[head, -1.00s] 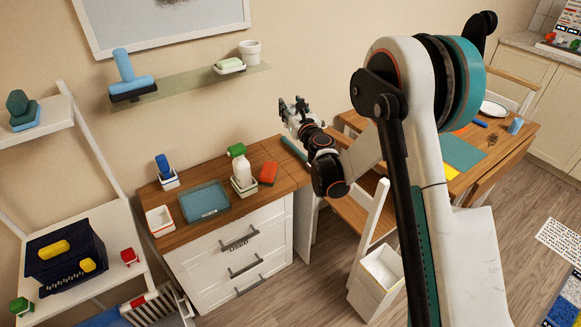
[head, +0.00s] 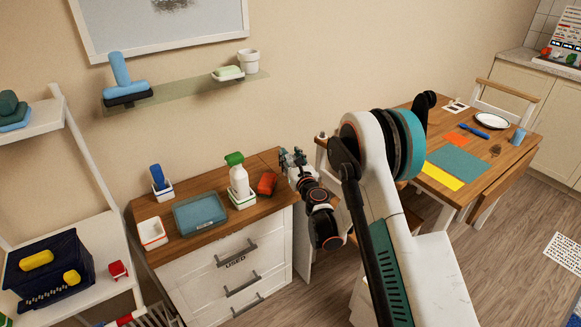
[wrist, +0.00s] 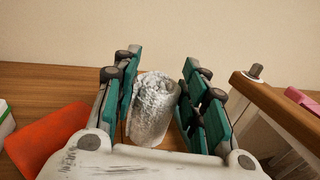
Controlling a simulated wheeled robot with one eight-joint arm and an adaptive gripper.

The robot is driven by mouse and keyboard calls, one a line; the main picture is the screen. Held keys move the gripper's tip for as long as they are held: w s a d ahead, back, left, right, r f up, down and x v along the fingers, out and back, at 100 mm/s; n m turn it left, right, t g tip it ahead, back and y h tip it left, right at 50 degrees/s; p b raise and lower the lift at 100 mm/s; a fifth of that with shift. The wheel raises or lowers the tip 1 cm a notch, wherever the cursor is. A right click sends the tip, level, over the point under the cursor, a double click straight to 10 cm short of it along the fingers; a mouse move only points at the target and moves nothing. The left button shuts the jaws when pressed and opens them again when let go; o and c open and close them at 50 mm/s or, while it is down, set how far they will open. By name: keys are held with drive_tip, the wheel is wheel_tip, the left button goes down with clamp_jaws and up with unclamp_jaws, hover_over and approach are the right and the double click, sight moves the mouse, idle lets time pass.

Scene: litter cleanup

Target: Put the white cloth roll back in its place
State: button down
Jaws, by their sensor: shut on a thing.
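The white cloth roll (wrist: 153,105) is a wrinkled, whitish-silver cylinder standing roughly upright between my fingers in the wrist view. My gripper (wrist: 158,95) is shut on it, with a teal and grey finger on each side. In the head view my gripper (head: 292,160) is at the right back end of the wooden-topped drawer cabinet (head: 228,224). The roll cannot be made out there. Whether its base touches the wood is hidden.
On the cabinet are an orange-red sponge (head: 267,183), a spray bottle (head: 238,176), a blue tray (head: 201,213), a white container (head: 152,233) and a blue item in a holder (head: 158,178). A wooden corner with a grey peg (wrist: 254,72) stands close right of my gripper.

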sight(291, 164)
wheel_tip(291, 164, down, 3)
drive_tip(key=shift+f+b, duration=0.1)
drive_tip(key=shift+b, duration=0.3)
drive_tip(key=c, duration=1)
unclamp_jaws()
drive_tip(key=shift+o, duration=0.2)
